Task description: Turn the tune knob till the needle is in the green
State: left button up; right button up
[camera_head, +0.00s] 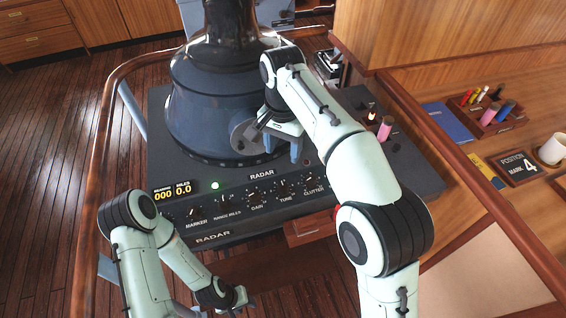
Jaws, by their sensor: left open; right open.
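The tune knob (283,184) is a small dark knob above the label TUNE on the sloped front of the radar console, between the gain knob and the clutter knob. My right gripper (272,146) hangs above and behind this knob row, in front of the blue-grey radar housing, apart from the tune knob. It is open, with nothing seen in it. My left gripper (241,302) is low in front of the console, below its front edge, open and away from the knobs. I cannot make out a needle or a green band.
The radar console (162,120) also carries marker and range knobs, a lit green lamp (215,185) and digital readouts (171,192). A pink cylinder (385,128) stands on its right side. A wooden rail curves around it. A mug (552,149) stands on the right-hand desk.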

jog(key=b, duration=0.1)
send_over(283, 185)
jog(key=f, duration=0.5)
jog(key=shift+s+f, duration=0.2)
jog(key=shift+s, duration=0.15)
notch_tip(283, 185, down, 7)
jog(key=shift+w+b, duration=0.15)
jog(key=shift+b, duration=0.75)
jog(key=shift+w+f, duration=0.15)
jog(key=shift+f, duration=0.25)
pick_arm(q)
jog(key=s+f, duration=0.4)
jog(key=s, duration=0.1)
jog(key=shift+s, duration=0.1)
pick_arm(e)
jog(key=c, duration=1.1)
